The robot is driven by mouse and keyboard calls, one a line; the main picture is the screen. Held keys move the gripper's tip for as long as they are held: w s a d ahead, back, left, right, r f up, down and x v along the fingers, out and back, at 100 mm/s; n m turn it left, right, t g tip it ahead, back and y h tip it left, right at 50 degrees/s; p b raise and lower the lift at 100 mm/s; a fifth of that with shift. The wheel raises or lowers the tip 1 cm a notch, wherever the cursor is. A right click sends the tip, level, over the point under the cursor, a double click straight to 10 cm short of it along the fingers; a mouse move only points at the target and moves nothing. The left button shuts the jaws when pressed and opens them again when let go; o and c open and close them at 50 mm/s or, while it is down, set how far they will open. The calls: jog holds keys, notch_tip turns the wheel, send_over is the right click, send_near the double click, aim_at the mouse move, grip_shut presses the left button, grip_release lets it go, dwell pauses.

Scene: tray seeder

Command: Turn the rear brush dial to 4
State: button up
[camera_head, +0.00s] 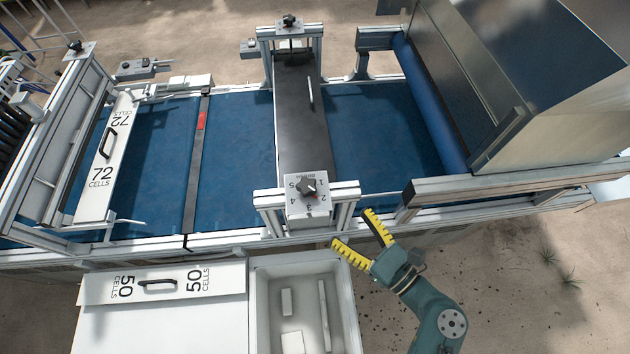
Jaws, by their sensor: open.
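A dark brush beam (300,120) crosses the blue belt, with a dial at each end. The far dial (289,20) is a small black knob on top of the far bracket; its numbers are too small to read. The near dial (307,186) is a black knob on a white plate with printed numbers; I cannot tell for certain which number it points to. The pictures carry no label saying which one is the rear. My gripper (351,228) has yellow fingers, spread apart and empty, just right of and below the near dial plate, not touching the knob.
A metal hopper (545,80) stands over the belt at the right. A 72-cell plate (105,165) spans the belt at the left. A 50-cell plate (165,283) lies on a white surface in front, beside an open grey bin (349,310). Sandy ground is free at lower right.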

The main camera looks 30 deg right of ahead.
aim_at(314, 193)
jog(key=x, duration=1.4)
jog(key=shift+w+a, duration=0.1)
jog(key=shift+w, duration=0.05)
jog(key=c, duration=1.2)
